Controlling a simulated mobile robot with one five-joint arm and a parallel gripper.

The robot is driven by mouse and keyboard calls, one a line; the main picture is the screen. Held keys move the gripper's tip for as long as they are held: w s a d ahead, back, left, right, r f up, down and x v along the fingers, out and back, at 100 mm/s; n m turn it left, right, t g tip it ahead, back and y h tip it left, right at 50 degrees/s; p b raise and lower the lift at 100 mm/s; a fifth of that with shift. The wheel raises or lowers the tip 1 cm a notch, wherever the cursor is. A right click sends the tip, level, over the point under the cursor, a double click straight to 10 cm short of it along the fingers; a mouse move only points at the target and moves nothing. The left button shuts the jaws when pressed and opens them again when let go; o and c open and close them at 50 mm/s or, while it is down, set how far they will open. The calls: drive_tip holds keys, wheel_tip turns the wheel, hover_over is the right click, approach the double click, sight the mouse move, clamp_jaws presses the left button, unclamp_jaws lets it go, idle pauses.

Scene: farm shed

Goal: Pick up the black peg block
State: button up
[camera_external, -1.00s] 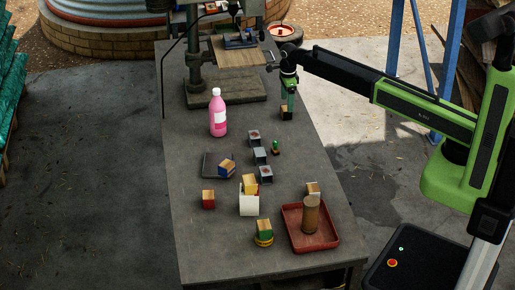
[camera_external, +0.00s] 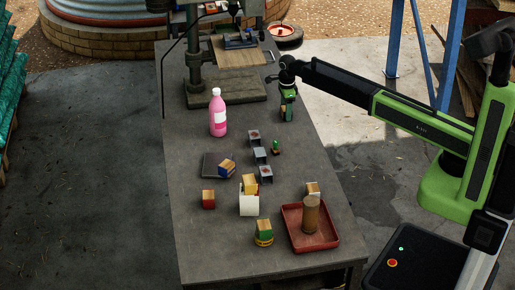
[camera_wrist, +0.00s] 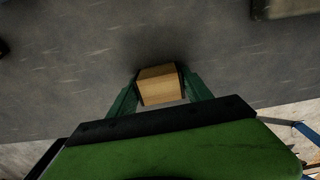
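The black peg block shows in the wrist view as a block with a wooden top (camera_wrist: 161,85) and dark edges. It sits between the two green fingers of my gripper (camera_wrist: 160,82), with a finger close against each side and no clear gap. Whether the fingers press on it cannot be made out. In the external view my gripper (camera_external: 288,108) points down at the right edge of the table, and a small wooden part of the block (camera_external: 283,108) shows beside the fingers. The block appears to rest on the table.
A pink bottle (camera_external: 218,117) and a drill press base (camera_external: 222,91) stand to the left. Several grey blocks (camera_external: 260,155), a small green peg (camera_external: 276,147), a white holder (camera_external: 249,203) and a red tray (camera_external: 332,240) lie nearer. Grey table around the block is clear.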

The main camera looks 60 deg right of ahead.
drive_tip(key=c, duration=0.9)
drive_tip(key=r+p, duration=0.5)
drive_tip(key=shift+s+d+r, duration=0.15)
drive_tip(key=shift+d, duration=0.05)
drive_tip(key=s+d+r+p, duration=0.2)
drive_tip(key=d, duration=0.1)
drive_tip(key=s+d+r+p, duration=0.1)
drive_tip(key=s+d+p, duration=0.1)
drive_tip(key=d, duration=0.1)
drive_tip(key=s+d+r+p, duration=0.2)
drive_tip(key=d, duration=0.1)
drive_tip(key=shift+s+r, duration=0.3)
drive_tip(key=shift+r, duration=0.05)
